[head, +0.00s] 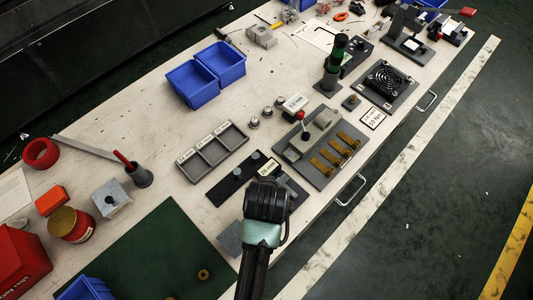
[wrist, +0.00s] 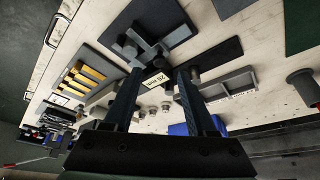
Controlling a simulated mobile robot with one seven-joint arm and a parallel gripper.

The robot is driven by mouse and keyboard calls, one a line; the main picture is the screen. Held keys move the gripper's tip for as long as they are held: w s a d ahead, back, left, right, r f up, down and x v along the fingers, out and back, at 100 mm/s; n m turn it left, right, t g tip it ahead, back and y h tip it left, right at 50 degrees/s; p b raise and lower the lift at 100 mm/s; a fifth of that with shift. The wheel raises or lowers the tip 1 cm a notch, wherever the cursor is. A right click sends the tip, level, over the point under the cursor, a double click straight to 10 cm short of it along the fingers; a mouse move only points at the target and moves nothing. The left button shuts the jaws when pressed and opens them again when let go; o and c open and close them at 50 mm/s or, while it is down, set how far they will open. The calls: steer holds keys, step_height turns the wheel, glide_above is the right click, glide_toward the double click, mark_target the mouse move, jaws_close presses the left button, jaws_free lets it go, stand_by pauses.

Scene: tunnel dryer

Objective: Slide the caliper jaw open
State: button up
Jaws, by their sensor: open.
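My gripper (wrist: 160,73) is open, with its two fingers apart and nothing seen between them but bench and a "26 mm" label (wrist: 155,81). A dark grey fixture with crossed bars, which looks like the caliper (wrist: 143,45), sits on a dark plate (wrist: 160,14) just beyond the left fingertip. I cannot tell whether that finger touches it. The right fingertip is near a black strip (wrist: 222,54) with round pegs. In the head view my gripper (head: 267,200) hides most of the caliper; part of its plate (head: 294,187) shows at right.
A grey three-compartment tray (head: 213,153) lies left of the strip. A plate with brass bars (head: 335,150) and a red-tipped lever lies to the right. Blue bins (head: 206,74) stand farther back. A green mat (head: 160,250) covers the near left bench. The bench edge is close.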

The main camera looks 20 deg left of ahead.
steer(key=x, duration=0.5)
steer(key=shift+w+a+f, duration=0.1)
steer(key=shift+w+f, duration=0.15)
jaws_close()
stand_by(1.3)
